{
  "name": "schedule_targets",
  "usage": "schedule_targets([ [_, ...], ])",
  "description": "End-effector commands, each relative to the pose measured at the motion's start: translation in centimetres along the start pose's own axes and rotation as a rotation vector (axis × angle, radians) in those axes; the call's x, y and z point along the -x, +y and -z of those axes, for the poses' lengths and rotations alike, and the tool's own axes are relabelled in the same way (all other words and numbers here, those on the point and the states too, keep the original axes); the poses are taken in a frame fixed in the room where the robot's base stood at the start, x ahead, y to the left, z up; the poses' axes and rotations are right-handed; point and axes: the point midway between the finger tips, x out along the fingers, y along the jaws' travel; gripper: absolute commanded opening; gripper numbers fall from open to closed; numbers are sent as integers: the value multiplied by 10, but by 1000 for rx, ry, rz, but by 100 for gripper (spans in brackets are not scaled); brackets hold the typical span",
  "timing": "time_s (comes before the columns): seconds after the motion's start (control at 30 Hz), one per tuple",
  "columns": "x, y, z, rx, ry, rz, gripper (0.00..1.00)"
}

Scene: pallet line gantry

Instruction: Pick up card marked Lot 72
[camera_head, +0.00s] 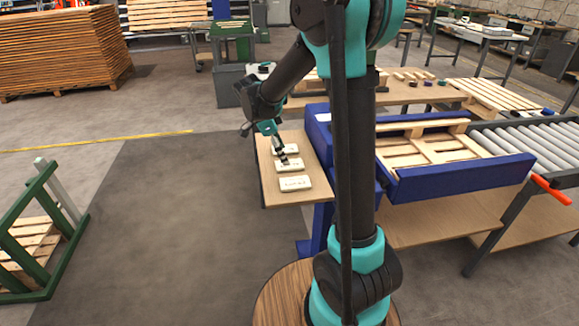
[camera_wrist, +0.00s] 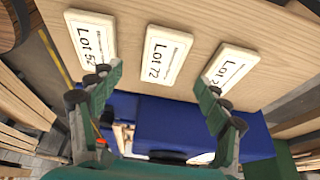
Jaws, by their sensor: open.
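Three white cards lie in a row on a small light wooden board. The card marked Lot 72 (camera_wrist: 167,57) is the middle one in the wrist view, and the middle card (camera_head: 290,165) in the head view matches it. The card marked Lot 52 (camera_wrist: 91,38) is on its left. A third card (camera_wrist: 229,66), its number partly hidden by a finger, is on its right. My gripper (camera_wrist: 159,75) is open and empty, with its fingers apart on either side of the Lot 72 card's lower end. In the head view my gripper (camera_head: 283,158) is close over the cards; contact cannot be told.
The wooden board (camera_head: 310,150) adjoins a blue frame (camera_head: 460,178) holding a pallet (camera_head: 430,150). A roller conveyor (camera_head: 530,140) runs off to the right. A green stand (camera_head: 45,250) is at the left. The grey floor between is clear.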

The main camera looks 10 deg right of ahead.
Motion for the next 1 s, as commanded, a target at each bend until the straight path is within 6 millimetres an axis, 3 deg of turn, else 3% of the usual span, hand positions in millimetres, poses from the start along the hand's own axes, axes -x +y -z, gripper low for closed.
schedule_targets([
  [0.3,-41,-4,-1,-1,0,-1,76],
  [0.6,-45,-4,-1,0,0,0,75],
  [1.0,-44,-4,-1,1,0,0,25],
])
